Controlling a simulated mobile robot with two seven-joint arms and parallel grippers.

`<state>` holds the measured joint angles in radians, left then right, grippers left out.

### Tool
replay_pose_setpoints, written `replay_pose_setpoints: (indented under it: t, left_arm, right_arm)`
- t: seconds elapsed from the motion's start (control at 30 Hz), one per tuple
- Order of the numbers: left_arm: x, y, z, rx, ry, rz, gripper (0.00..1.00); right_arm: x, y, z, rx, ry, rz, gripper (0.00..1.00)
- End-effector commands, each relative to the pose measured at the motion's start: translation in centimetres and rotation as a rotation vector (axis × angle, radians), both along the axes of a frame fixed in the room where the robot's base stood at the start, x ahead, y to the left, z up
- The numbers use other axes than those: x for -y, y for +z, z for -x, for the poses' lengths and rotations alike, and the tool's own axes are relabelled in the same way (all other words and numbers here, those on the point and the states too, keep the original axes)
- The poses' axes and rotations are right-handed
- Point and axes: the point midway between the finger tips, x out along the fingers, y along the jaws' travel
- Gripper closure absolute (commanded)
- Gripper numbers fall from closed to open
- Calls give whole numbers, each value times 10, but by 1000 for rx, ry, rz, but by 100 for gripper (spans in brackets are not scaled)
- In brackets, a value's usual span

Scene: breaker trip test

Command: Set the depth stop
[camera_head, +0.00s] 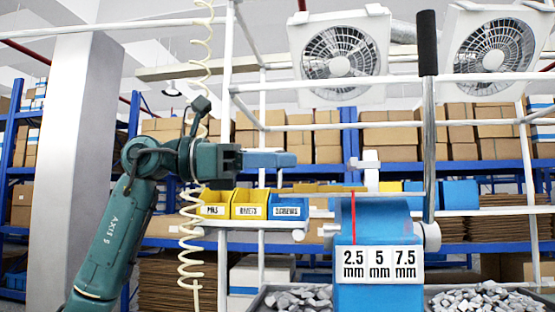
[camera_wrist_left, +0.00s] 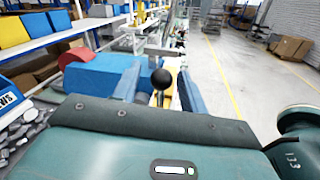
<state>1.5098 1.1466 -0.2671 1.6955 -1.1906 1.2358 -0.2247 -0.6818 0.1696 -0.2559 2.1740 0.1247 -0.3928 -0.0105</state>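The blue machine body (camera_head: 378,260) stands right of centre in the head view. Its white scale plate (camera_head: 380,264) reads 2.5, 5 and 7.5 mm. A thin red pointer (camera_head: 353,218) stands upright above the 2.5 mm mark. A pale block (camera_head: 370,170) rises behind the body's top. My left gripper (camera_head: 294,159) is left of this block and apart from it. The left wrist view shows its two blue fingers (camera_wrist_left: 158,74) spread apart. A black ball knob (camera_wrist_left: 161,79) shows between them; I cannot tell its distance. My right gripper is not in view.
A tall lever (camera_head: 428,130) with a black grip stands at the machine's right side. Labelled bins (camera_head: 250,205) sit on a shelf below my left gripper. Trays of grey pieces (camera_head: 300,298) flank the machine. A coiled cream hose (camera_head: 190,230) hangs by my left arm.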

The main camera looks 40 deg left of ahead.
Motion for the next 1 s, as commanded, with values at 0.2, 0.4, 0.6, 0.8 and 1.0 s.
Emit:
replay_pose_setpoints:
  t: [0.2, 0.4, 0.6, 0.8, 1.0]
  left_arm:
    - [0, 0, 0, 1, -1, 1, 58]
    - [-16, -1, 13, 0, 3, 3, 58]
    - [-48, -1, 44, -1, 4, 3, 58]
    - [-78, 0, 72, 0, 3, 3, 58]
    - [-93, 0, 87, -1, 0, 1, 58]
  right_arm:
    - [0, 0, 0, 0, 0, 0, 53]
    - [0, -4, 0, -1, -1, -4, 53]
    - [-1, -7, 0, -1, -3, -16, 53]
    - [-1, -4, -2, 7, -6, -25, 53]
    - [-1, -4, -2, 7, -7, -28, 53]
